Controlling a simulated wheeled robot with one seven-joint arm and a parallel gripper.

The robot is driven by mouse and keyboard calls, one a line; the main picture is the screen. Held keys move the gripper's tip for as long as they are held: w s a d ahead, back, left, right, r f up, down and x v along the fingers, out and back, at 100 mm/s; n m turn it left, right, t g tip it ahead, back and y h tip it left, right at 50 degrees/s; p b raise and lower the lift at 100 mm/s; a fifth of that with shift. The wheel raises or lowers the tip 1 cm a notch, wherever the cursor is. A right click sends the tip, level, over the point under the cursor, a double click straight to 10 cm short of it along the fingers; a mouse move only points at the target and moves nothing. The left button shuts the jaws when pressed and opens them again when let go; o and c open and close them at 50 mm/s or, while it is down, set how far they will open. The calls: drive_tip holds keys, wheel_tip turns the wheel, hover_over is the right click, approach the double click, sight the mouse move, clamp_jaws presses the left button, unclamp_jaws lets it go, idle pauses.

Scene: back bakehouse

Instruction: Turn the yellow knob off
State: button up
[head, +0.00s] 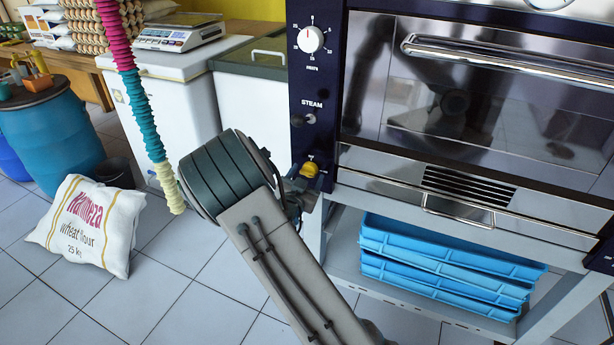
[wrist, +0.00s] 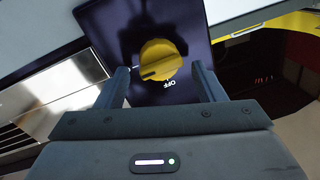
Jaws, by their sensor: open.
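The yellow knob (head: 310,170) sits low on the dark left panel of the oven, below the STEAM control. In the wrist view the yellow knob (wrist: 161,60) is round, with a dark mark running toward its left side. The word OFF (wrist: 173,83) shows upside down just below the knob, so the mark does not point at it. My gripper (wrist: 160,70) is open, with one finger on each side of the knob and a visible gap to both. In the head view my arm hides most of the fingers. I cannot tell whether anything touches.
The oven door with its long handle (head: 510,65) is right of the panel. A white timer dial (head: 311,39) and a STEAM knob (head: 310,119) sit above. Blue trays (head: 440,265) are stacked below. A flour sack (head: 85,225) lies on the tiled floor at left.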

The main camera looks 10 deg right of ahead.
drive_tip(key=shift+w+d, duration=0.3)
drive_tip(key=shift+w, duration=0.2)
drive_tip(key=c, duration=0.9)
